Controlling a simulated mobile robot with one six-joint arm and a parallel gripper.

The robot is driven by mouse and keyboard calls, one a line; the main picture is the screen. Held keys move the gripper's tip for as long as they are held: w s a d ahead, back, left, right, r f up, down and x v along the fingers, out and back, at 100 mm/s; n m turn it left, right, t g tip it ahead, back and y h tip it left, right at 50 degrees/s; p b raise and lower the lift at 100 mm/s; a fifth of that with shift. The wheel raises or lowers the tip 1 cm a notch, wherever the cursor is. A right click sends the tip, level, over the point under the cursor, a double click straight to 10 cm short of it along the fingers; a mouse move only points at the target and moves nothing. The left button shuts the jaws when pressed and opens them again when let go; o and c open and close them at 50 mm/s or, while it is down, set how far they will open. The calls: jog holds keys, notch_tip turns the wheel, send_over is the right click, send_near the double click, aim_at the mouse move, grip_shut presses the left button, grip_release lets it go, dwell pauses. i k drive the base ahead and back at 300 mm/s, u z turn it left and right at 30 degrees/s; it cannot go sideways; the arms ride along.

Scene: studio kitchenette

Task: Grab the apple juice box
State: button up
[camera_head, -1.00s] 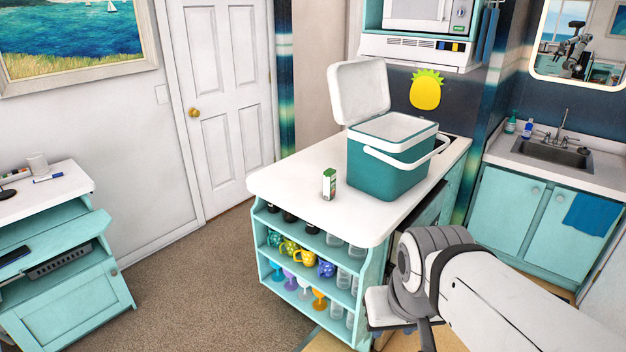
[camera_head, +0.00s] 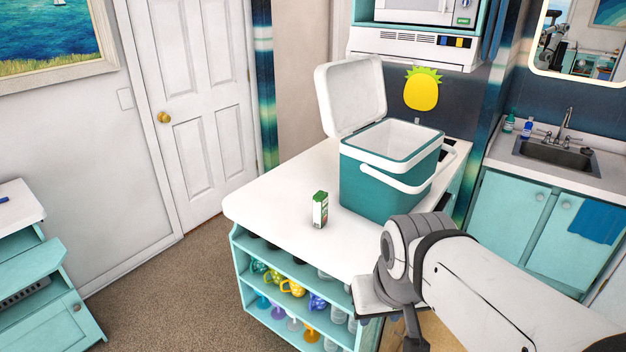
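A small white and green carton (camera_head: 320,209), which looks like the juice box, stands upright on the white countertop (camera_head: 275,200) in the head view, left of the open cooler. Its print is too small to read. My arm reaches in from the lower right, and its grey wrist part is at the counter's near right side, apart from the carton. My gripper's fingertips cannot be made out; they are hidden or below the picture.
A teal cooler (camera_head: 375,194) with its white lid (camera_head: 350,95) raised stands right behind the carton. Shelves below the counter hold several colored cups (camera_head: 292,287). A sink (camera_head: 555,155) is at the right. Carpet (camera_head: 170,290) is clear at the left.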

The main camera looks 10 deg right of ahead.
aim_at(320, 200)
jog(key=i, duration=0.95)
jog(key=u, duration=0.1)
